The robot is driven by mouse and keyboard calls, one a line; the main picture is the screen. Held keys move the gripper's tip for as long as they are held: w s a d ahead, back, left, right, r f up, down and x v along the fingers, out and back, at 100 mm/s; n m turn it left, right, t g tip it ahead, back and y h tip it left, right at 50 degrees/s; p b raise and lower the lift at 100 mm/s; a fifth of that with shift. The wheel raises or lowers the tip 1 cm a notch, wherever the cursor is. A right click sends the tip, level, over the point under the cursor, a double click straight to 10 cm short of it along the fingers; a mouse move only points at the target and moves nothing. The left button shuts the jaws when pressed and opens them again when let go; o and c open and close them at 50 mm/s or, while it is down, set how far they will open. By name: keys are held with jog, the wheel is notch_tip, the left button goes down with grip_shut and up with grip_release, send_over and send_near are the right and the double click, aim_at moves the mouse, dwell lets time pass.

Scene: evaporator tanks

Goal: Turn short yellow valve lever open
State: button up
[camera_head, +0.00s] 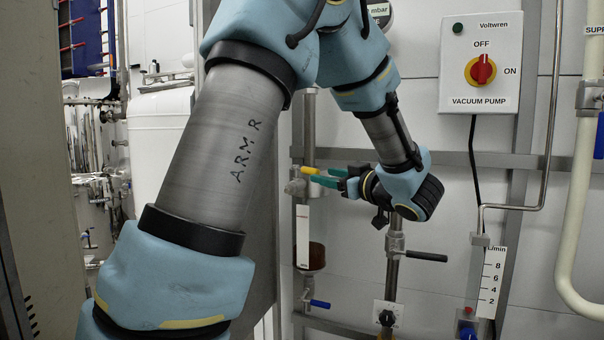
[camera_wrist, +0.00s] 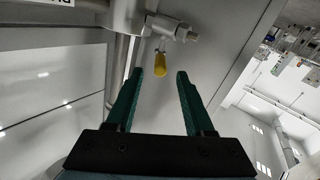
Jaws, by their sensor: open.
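The short yellow valve lever (camera_head: 309,171) sticks out from a metal valve on a vertical steel pipe (camera_head: 308,130) in the head view. In the wrist view the yellow lever (camera_wrist: 160,63) hangs from the valve body (camera_wrist: 172,28), just beyond the fingertips and between their lines. My gripper (camera_head: 326,182) has green fingers that point left at the lever. In the wrist view my gripper (camera_wrist: 169,73) is open, with nothing between its fingers. Whether a fingertip touches the lever cannot be told.
A blue lever (camera_head: 319,304) is lower on the same pipe run, below a sight vessel (camera_head: 311,255). A black-handled valve (camera_head: 426,256) is below my wrist. The vacuum pump box (camera_head: 481,62) is at upper right. A horizontal rail (camera_head: 470,158) runs behind.

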aim_at(304, 171)
jog(key=p+x, duration=0.1)
jog(key=x, duration=0.7)
jog(key=shift+w+a, duration=0.25)
jog(key=shift+w, duration=0.05)
jog(key=shift+c, duration=0.3)
grip_shut()
dwell(0.7)
